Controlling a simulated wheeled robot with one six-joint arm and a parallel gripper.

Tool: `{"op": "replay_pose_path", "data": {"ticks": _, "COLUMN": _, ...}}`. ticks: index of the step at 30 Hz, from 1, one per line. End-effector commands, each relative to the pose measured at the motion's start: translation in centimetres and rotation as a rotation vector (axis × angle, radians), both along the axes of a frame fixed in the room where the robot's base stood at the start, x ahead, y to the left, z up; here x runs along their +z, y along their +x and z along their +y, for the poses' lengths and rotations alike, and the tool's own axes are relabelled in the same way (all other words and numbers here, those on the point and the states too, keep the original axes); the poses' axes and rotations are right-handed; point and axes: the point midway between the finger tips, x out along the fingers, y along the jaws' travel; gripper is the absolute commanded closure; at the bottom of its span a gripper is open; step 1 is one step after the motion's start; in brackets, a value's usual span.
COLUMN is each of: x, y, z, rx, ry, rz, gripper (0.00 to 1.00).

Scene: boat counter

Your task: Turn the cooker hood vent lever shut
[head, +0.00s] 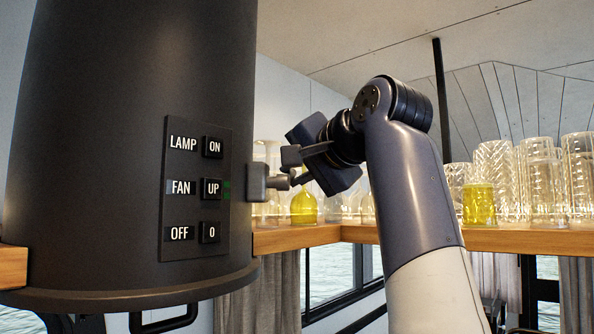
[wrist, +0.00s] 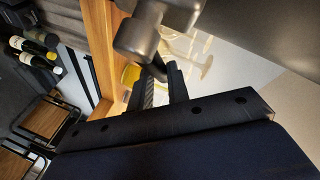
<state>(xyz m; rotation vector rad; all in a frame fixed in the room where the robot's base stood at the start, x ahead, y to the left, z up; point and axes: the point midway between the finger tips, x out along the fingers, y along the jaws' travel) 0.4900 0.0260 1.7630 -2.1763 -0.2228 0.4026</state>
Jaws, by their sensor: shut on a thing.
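The dark cooker hood (head: 90,130) fills the left of the head view. The grey vent lever (head: 278,182) sticks out from a block on the hood's right side. Its short handle runs up and right to my gripper (head: 302,166). In the wrist view, the lever's thick grey hub (wrist: 138,40) is at the top, and its dark handle ends between the fingertips of my gripper (wrist: 162,78). My gripper is shut on the handle. The fingers partly hide the handle's end.
A panel (head: 196,245) with lamp, fan and off buttons is on the hood's front. A wooden shelf (head: 500,240) with several glasses and a yellow-filled bottle (head: 304,208) runs behind the arm. Wine bottles (wrist: 35,45) and stools show at left in the wrist view.

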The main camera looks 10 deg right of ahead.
Motion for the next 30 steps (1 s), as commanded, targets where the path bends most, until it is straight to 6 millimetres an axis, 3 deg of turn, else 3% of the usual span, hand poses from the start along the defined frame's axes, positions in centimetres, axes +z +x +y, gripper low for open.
{"op": "replay_pose_path", "data": {"ticks": 11, "x": -0.14, "y": 0.07, "z": -0.01, "rx": 0.000, "ry": -0.001, "rz": 0.005, "gripper": 1.00}}
{"op": "replay_pose_path", "data": {"ticks": 12, "x": -0.14, "y": 0.07, "z": -0.01, "rx": 0.001, "ry": 0.000, "rz": 0.004, "gripper": 0.80}}
{"op": "replay_pose_path", "data": {"ticks": 19, "x": -0.07, "y": 0.04, "z": -0.01, "rx": 0.000, "ry": 0.000, "rz": 0.003, "gripper": 0.61}}
{"op": "replay_pose_path", "data": {"ticks": 30, "x": 0.21, "y": -0.92, "z": -0.41, "rx": -0.004, "ry": 0.000, "rz": 0.000, "gripper": 0.61}}
